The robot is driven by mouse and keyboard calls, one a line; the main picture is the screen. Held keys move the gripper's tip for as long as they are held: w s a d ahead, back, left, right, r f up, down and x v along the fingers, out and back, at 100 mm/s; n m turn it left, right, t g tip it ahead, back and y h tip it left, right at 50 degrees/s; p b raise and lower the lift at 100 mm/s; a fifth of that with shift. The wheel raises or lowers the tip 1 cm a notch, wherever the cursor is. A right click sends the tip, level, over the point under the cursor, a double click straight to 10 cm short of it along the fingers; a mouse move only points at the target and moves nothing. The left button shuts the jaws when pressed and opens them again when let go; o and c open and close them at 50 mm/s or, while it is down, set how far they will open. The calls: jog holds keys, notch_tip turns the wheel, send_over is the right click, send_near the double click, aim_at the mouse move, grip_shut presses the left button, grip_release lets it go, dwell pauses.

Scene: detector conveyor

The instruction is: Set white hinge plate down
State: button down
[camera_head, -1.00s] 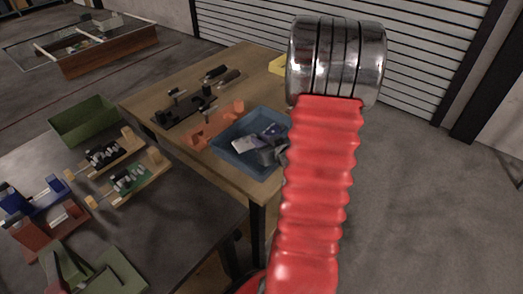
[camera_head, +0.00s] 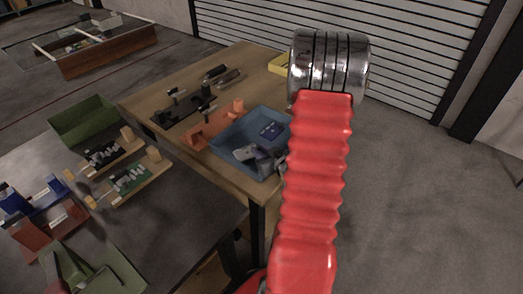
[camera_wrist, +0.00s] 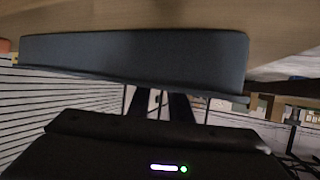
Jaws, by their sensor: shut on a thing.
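The white hinge plate seems to be the small pale piece (camera_head: 243,153) low in the blue tray (camera_head: 225,153), near its front wall. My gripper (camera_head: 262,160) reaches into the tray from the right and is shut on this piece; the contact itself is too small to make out. In the wrist view my dark fingers (camera_wrist: 162,106) run up behind the tray wall (camera_wrist: 135,55), so their tips and the plate are hidden there. I cannot tell whether the plate touches the tray floor.
A dark blue piece (camera_head: 270,130) lies in the tray's back part. An orange fixture (camera_head: 212,124) stands left of the tray on the wooden table (camera_head: 150,98), with black tooling (camera_head: 185,107) beyond. A grey bench (camera_head: 190,205) with fixtures and a green bin (camera_head: 84,120) is at left.

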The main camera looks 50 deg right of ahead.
jog(key=shift+f, duration=0.2)
jog(key=c, duration=1.6)
grip_release()
jog(key=shift+r, duration=0.1)
